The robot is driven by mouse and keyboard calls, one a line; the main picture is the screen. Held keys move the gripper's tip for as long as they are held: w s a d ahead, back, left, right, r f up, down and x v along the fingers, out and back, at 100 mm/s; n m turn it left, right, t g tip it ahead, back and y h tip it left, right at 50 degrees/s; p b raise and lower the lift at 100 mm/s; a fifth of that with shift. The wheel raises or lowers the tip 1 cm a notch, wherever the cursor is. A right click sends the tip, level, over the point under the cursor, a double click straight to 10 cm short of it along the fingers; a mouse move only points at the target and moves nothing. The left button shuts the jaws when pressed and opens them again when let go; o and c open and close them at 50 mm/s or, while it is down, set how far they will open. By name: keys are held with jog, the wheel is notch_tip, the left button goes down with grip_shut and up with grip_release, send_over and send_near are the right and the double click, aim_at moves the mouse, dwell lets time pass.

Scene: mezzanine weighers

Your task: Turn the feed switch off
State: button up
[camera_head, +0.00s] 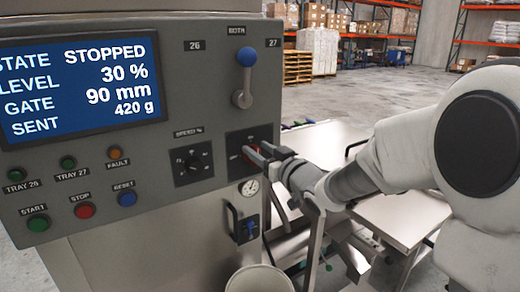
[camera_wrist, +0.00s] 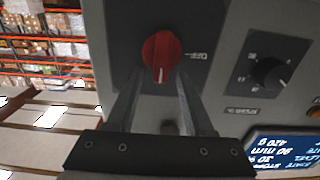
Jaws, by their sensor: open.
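The feed switch is a red rotary knob (camera_wrist: 162,52) on a dark plate. In the wrist view, which looks upside down, its white mark points down, toward my gripper, and a small label lies to its right. In the head view the red switch (camera_head: 252,152) is partly hidden by the fingers, with a small label to its left. My gripper (camera_head: 267,153) is open in front of the plate. In the wrist view its fingers (camera_wrist: 160,88) stand on either side of the knob's lower part; I cannot tell whether they touch it.
The screen (camera_head: 80,85) reads STOPPED, 30 %, 90 mm, 420 g. A black speed dial (camera_head: 193,162) sits left of the switch, a blue-knobbed lever (camera_head: 245,75) above, a gauge (camera_head: 249,187) below. Several buttons are at lower left. A steel table (camera_head: 405,215) stands at right.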

aim_at(244, 157)
grip_shut()
dwell(0.3)
jog(key=shift+a+f+n+b, duration=0.1)
jog(key=shift+n+b, duration=0.2)
jog(key=shift+b, duration=0.35)
jog(key=n+b, duration=0.4)
jog(key=b, duration=0.1)
jog(key=s+a+f+n+b, duration=0.1)
jog(key=n+b, duration=0.4)
jog(key=b, duration=0.1)
jog(key=a+f+n+b, duration=0.1)
jog(key=n+b, duration=0.3)
jog(key=b, duration=0.1)
jog(key=shift+s+n, duration=0.15)
jog(key=shift+n, duration=0.15)
jog(key=shift+f+n+b, duration=0.2)
jog(key=shift+n+b, duration=1.4)
jog(key=shift+n, duration=0.2)
